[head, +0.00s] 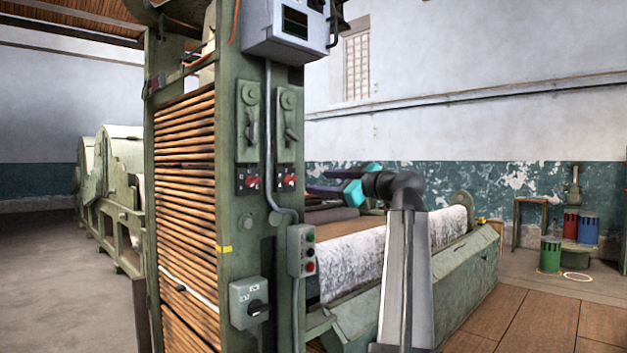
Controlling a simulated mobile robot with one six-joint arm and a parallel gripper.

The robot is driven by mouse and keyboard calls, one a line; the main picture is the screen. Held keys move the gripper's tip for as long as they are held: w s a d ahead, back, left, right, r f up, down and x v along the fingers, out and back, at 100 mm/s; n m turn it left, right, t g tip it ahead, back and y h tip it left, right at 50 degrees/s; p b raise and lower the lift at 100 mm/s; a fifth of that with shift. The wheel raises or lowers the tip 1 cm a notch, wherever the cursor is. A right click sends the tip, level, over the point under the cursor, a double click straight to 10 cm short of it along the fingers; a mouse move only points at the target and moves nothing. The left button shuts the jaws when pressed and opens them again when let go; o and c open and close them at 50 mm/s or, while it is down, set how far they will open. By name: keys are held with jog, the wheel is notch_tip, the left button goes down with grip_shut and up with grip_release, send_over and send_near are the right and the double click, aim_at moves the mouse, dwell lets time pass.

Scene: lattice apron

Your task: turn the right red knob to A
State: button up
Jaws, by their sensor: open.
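The right red knob (289,181) sits on a small black plate on the green machine post, below a grey lever. A matching left red knob (252,182) sits beside it on its own plate. Both are too small to read their marks or exact pointing. My gripper (318,184) is to the right of the right knob in the picture, its dark fingers pointing left toward the post. It is open and apart from the knob, with nothing visible between the fingers.
Two lever handles (290,130) stick out above the knobs. A grey cable runs down between the knobs to a push-button box (302,250). A grey rotary switch box (249,303) is lower on the post. A fabric roll (370,255) lies behind my arm.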

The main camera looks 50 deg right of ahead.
jog(key=shift+s+a, duration=0.1)
jog(key=shift+s, duration=0.9)
